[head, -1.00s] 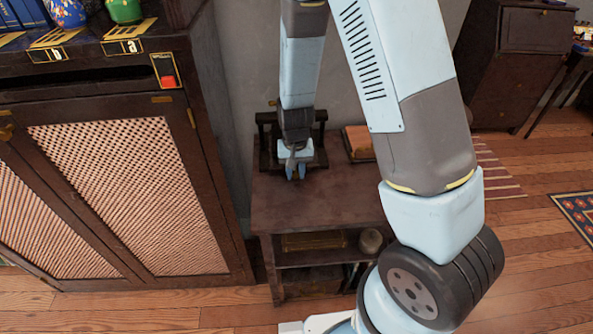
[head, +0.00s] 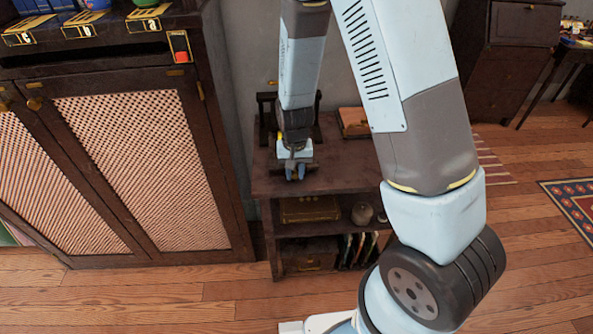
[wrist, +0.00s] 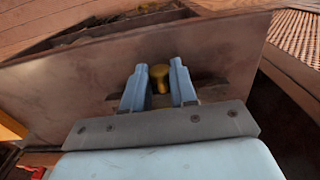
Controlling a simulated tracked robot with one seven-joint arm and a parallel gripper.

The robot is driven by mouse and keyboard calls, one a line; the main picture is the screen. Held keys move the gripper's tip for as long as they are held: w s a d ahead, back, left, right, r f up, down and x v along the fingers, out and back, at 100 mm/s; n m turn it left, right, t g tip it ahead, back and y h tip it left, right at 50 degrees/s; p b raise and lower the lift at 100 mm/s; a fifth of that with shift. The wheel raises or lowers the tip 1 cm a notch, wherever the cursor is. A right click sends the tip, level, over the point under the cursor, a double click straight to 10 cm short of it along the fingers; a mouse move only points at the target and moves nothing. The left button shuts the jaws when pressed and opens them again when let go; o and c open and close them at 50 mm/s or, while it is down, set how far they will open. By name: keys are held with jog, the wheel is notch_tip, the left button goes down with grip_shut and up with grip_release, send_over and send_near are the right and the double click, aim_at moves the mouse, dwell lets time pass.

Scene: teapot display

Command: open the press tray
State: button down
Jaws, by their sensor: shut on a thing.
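The press (head: 264,108), a dark frame with upright posts, stands at the back of the small table, partly hidden by my forearm. My gripper (head: 296,173) is low over the table top, in front of the press. In the wrist view my gripper (wrist: 160,84) has its two blue fingers on either side of a brass knob (wrist: 159,77), shut on it. A dark strip (wrist: 205,88), seemingly the tray's front edge, shows by the knob. Most of the tray is hidden behind my gripper and wrist.
The small table (head: 348,176) has open shelves below, with a box (head: 308,209) and books (head: 360,248). A brown book-like block (head: 353,122) lies right of the press. A lattice-door cabinet (head: 140,165) stands close on the left. Floor is open in front.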

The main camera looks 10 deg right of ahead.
jog(key=shift+s+a, duration=0.1)
jog(key=shift+s, duration=0.05)
jog(key=c, duration=0.9)
grip_release()
notch_tip(320, 180, up, 14)
jog(key=shift+f, duration=0.15)
